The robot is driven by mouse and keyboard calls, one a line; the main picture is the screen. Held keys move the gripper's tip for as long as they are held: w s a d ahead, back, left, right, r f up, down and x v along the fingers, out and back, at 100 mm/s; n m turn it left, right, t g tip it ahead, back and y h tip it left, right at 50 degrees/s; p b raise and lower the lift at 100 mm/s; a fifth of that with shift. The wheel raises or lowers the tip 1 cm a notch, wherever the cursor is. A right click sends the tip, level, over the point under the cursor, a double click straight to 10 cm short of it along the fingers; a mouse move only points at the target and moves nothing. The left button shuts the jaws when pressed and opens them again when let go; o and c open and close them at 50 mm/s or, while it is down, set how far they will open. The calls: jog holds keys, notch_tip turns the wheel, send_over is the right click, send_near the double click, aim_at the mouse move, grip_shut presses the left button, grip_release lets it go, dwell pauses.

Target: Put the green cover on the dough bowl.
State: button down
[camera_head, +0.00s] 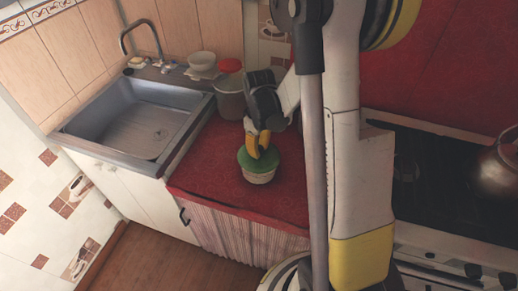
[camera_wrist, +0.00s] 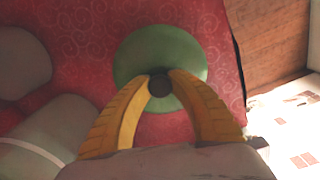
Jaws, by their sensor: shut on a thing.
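The green cover (camera_head: 247,161) is a round disc with a dark knob at its middle. It sits over the top of the pale dough bowl (camera_head: 258,177), which stands on the red counter near its front edge. My gripper (camera_head: 262,151) reaches down from above with its yellow fingers shut on the cover's knob. In the wrist view the cover (camera_wrist: 160,52) fills the upper middle, and my fingertips (camera_wrist: 160,84) close on the knob from both sides. The cover hides the bowl in the wrist view. I cannot tell whether the cover rests fully on the rim.
A jar with a red lid (camera_head: 230,95) stands behind the bowl. A stove (camera_head: 440,180) with a kettle (camera_head: 495,165) is at right. The red counter (camera_head: 205,165) is clear left of the bowl.

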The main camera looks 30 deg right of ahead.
jog(key=shift+f+b, duration=0.3)
jog(key=shift+b, duration=0.05)
jog(key=c, duration=1.2)
grip_release()
jog(key=shift+o, duration=0.2)
jog(key=shift+r, duration=0.1)
jog(key=shift+r+p, duration=2.05)
jog(key=shift+r, duration=0.85)
